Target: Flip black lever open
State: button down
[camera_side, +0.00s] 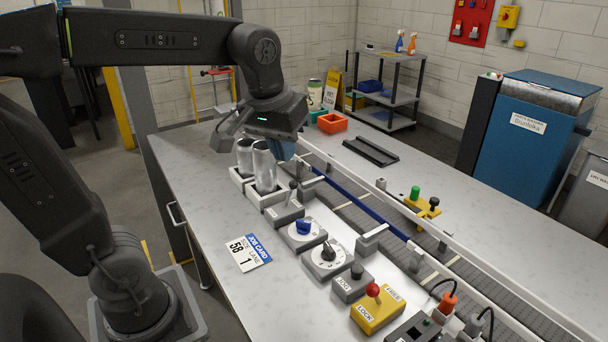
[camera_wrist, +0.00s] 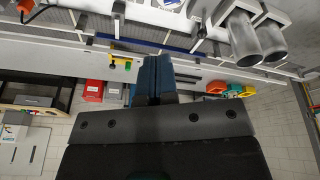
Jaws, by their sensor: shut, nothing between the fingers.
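My gripper (camera_side: 284,152) is shut and empty, its blue fingers pointing down beside the silver cans at the far end of the control row. Its fingers (camera_wrist: 153,78) also show in the wrist view. A grey box with a small dark-knobbed lever (camera_side: 292,190) stands just below the gripper, apart from it. Another black-knobbed lever (camera_side: 434,203) stands upright beside a green one (camera_side: 415,192) on a yellow bracket (camera_side: 422,209) across the conveyor. That bracket (camera_wrist: 120,63) shows left of the fingers in the wrist view. I cannot tell which lever the task means.
Two silver cans (camera_side: 263,166) stand in white holders close to the gripper. A blue dial (camera_side: 303,228), a black dial (camera_side: 327,251) and a red-knobbed lever (camera_side: 373,290) line the near side. White conveyor rails (camera_side: 475,267) run alongside. The table near the job card (camera_side: 247,252) is mostly clear.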

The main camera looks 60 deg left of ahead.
jog(key=w+a+f+n+g, duration=0.2)
jog(key=w+a+n, duration=0.2)
jog(key=w, duration=0.4)
jog(key=w+a+f+n+g, duration=0.2)
jog(key=w+a+n, duration=0.3)
jog(key=w, duration=0.4)
jog(key=shift+w+a+f+n+g, duration=0.3)
jog(key=shift+n+g, duration=0.3)
jog(key=shift+n, duration=0.2)
send_near(290, 194)
jog(key=w+f, duration=0.3)
jog(key=f, duration=0.1)
jog(key=shift+s+f, duration=0.55)
jog(key=shift+s, duration=0.05)
